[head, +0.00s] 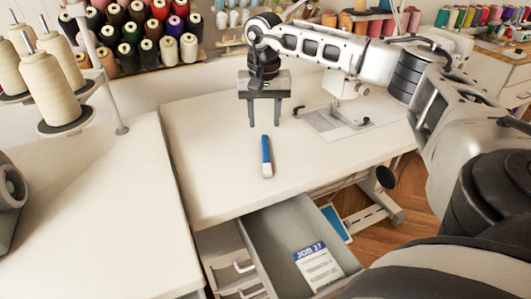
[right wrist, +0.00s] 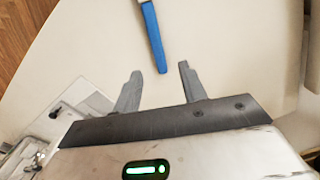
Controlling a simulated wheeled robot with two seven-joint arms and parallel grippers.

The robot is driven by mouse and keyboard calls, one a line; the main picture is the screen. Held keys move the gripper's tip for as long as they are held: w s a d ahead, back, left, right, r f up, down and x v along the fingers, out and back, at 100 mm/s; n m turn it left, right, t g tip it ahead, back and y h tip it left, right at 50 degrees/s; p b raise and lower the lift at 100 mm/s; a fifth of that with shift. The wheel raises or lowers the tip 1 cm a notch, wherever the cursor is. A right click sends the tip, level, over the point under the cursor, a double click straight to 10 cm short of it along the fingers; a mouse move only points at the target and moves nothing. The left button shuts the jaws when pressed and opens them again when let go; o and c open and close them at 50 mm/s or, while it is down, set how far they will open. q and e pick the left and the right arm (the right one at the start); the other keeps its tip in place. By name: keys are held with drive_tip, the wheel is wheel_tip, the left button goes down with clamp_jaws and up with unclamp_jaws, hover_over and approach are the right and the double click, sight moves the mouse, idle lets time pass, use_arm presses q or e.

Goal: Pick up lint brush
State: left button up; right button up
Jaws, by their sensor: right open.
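The lint brush (head: 266,157) lies on the white sewing table (head: 205,170), with a blue handle toward the back and a whitish head toward the front. In the right wrist view its blue handle (right wrist: 154,38) shows beyond the fingertips, and its head is cut off by the top edge. My right gripper (head: 265,122) is open and empty above the table, just behind the handle's end. In the right wrist view the two fingers of my right gripper (right wrist: 158,72) stand apart, with the handle's end lined up with the gap between them. My left gripper is not in view.
A sewing machine (head: 348,100) stands on the table right of my right gripper. An open drawer (head: 262,232) with a labelled packet (head: 316,266) juts out below the front edge. Large thread cones (head: 50,88) stand at the left. The tabletop around the brush is clear.

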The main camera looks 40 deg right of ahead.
sight(265, 143)
drive_tip(key=shift+s+f+b, duration=0.15)
drive_tip(key=shift+f+b, duration=0.15)
drive_tip(key=shift+f, duration=2.9)
clamp_jaws()
